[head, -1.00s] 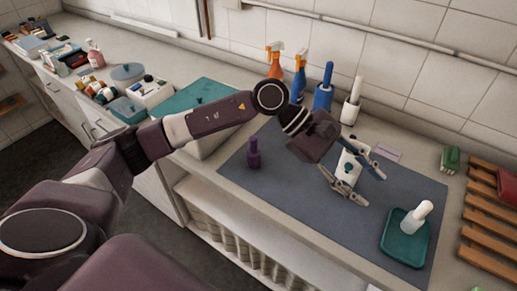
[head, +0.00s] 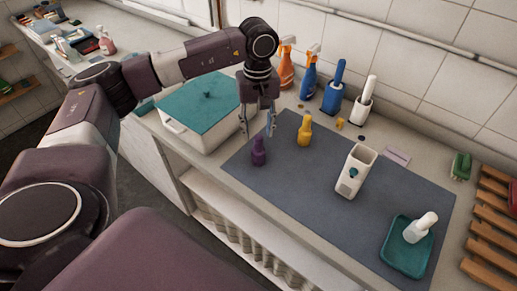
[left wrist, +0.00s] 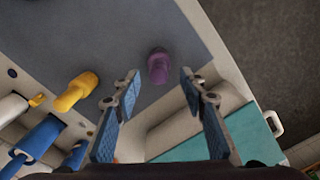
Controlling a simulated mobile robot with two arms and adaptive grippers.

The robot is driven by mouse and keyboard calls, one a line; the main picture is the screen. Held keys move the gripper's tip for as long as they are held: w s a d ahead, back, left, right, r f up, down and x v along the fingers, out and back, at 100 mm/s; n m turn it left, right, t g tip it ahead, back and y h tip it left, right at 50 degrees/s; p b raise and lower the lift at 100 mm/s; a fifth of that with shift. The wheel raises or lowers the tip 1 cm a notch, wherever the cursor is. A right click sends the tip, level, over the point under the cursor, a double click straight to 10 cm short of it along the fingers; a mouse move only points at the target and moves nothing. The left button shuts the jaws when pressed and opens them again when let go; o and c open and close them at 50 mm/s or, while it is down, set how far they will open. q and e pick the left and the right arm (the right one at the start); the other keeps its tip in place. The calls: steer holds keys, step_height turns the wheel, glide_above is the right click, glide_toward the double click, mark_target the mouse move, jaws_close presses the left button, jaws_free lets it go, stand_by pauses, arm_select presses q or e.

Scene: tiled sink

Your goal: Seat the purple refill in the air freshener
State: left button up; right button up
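The purple refill (head: 258,152) stands upright on the left part of the dark mat. In the left wrist view the refill (left wrist: 158,67) shows just beyond the gap between the fingertips. My left gripper (head: 257,127) points down above and close to the refill. In the left wrist view the gripper (left wrist: 160,77) is open, with nothing between its fingers. The air freshener (head: 355,172) is a white upright housing with an open top and a teal button, standing on the mat to the right. My right gripper is not in view.
A yellow bottle (head: 305,130) stands near the mat's back edge. A teal tray (head: 404,260) holds a white bottle (head: 420,227). A teal-lidded box (head: 200,105) stands left of the mat. Spray bottles (head: 308,76) and brushes line the wall. The middle of the mat (head: 305,185) is clear.

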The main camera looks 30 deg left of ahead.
mark_target(258, 136)
arm_select(q)
steer(key=shift+w+f+p, duration=0.1)
steer(key=shift+f+p, duration=0.5)
steer(key=shift+f, duration=1.2)
jaws_close()
